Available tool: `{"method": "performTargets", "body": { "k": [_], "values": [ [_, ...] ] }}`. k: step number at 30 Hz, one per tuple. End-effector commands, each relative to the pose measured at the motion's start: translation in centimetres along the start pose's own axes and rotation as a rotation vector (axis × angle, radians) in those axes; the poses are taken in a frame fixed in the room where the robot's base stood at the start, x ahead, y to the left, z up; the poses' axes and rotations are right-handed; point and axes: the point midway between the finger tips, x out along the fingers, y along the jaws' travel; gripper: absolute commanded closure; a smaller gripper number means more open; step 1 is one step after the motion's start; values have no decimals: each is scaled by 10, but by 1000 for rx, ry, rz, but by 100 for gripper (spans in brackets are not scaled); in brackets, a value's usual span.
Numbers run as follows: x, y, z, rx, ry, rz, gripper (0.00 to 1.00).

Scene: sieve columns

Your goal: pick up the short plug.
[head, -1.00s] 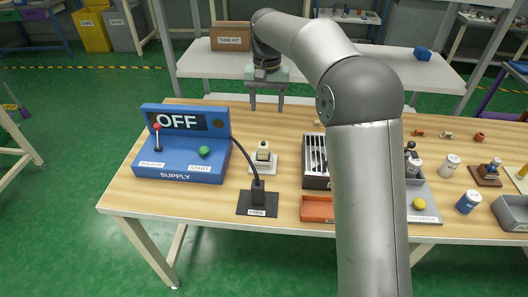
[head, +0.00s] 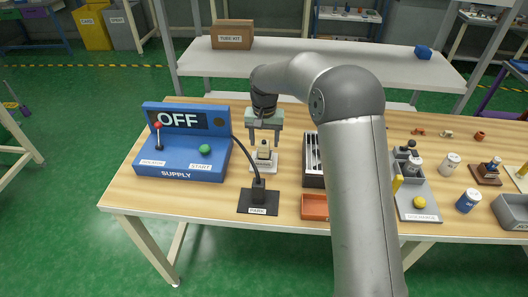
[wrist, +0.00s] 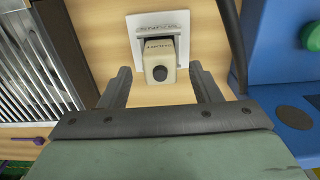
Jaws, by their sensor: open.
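My gripper (head: 264,139) is open and empty, pointing down just above the plug. In the wrist view its two fingers lie on either side of the plug's near end, with a gap on each side. How far the fingertips are above the plug is hard to tell.
A blue supply box (head: 180,160) with an "OFF" display stands to the left. Its black cable runs to a dark plug on the park plate (head: 258,209) in front. A slotted box (head: 313,175) stands close on the right, with an orange tray (head: 314,207) before it.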

Motion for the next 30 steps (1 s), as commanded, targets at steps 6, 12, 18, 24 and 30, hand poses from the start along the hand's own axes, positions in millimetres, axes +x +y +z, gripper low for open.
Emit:
{"method": "performTargets", "body": {
  "k": [6, 12, 18, 24, 30],
  "values": [
    [30, 0, 5, 0, -3, 2, 43],
    [35, -1, 4, 0, 1, 0, 43],
    [35, -1, 4, 0, 0, 1, 71],
    [35, -1, 4, 0, 0, 1, 92],
    [34, -1, 4, 0, 0, 1, 92]
  ]
}}
